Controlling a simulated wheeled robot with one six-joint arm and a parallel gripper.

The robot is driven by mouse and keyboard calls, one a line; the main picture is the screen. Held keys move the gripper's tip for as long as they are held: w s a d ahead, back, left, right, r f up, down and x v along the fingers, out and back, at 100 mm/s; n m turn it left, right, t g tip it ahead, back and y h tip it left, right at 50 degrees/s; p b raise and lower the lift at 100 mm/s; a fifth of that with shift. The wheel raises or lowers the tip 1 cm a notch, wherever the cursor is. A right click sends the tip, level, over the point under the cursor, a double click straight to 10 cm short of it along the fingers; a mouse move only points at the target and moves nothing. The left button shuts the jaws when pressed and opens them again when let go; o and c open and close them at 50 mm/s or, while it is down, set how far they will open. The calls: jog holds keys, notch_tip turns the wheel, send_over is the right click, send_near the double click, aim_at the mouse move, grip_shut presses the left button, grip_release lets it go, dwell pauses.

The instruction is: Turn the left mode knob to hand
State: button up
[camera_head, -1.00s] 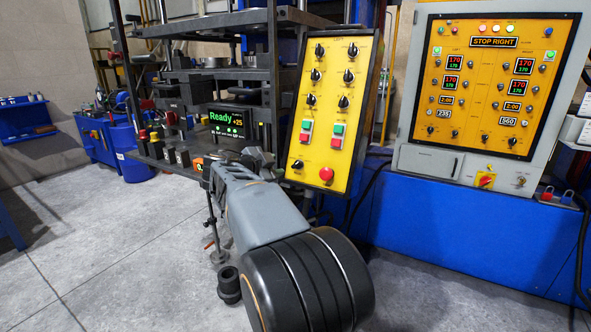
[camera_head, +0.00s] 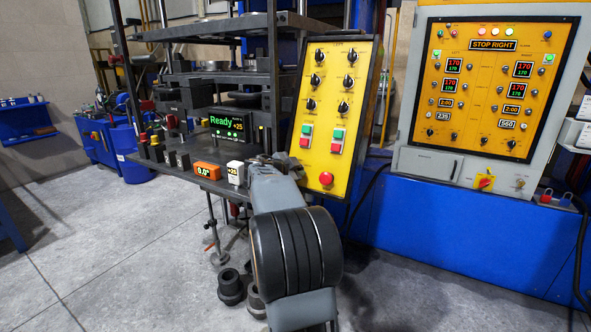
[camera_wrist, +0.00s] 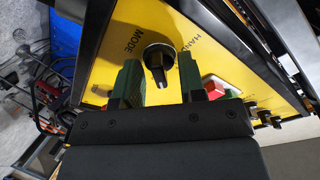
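The left mode knob (camera_wrist: 157,62) is black with a ridge that points down in the wrist view. It sits on the yellow control panel (camera_head: 343,85) beside the printed words MODE and HAND. My gripper (camera_wrist: 159,78) is open, with one green finger on each side of the knob and a visible gap to it. I cannot tell how deep the fingers reach around it. In the head view my gripper (camera_head: 287,164) is at the lower left of the panel and hides the knob.
A red mushroom button (camera_head: 326,178) sits right of my gripper. Red and green push buttons (camera_head: 306,138) are just above. Black rubber parts (camera_head: 231,287) lie on the floor.

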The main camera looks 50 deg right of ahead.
jog(key=shift+c, duration=0.2)
jog(key=c, duration=0.5)
jog(key=shift+c, duration=0.2)
jog(key=shift+f+b, duration=0.1)
jog(key=shift+b, duration=0.4)
jog(key=n+b, duration=0.2)
jog(key=b, duration=0.1)
jog(key=shift+f, duration=0.2)
jog(key=n+b, duration=0.3)
jog(key=n, duration=0.2)
jog(key=shift+r+t+b, duration=0.15)
jog(key=shift+t+b, duration=0.25)
jog(key=n, duration=0.3)
jog(key=n+b, duration=0.1)
jog(key=n, duration=0.1)
jog(key=shift+r+n, duration=0.2)
jog(key=shift+n, duration=0.2)
jog(key=n+t, duration=0.1)
jog(key=n, duration=0.4)
jog(key=shift+w+n, duration=0.1)
jog(key=shift+n, duration=0.3)
jog(key=shift+y, duration=0.3)
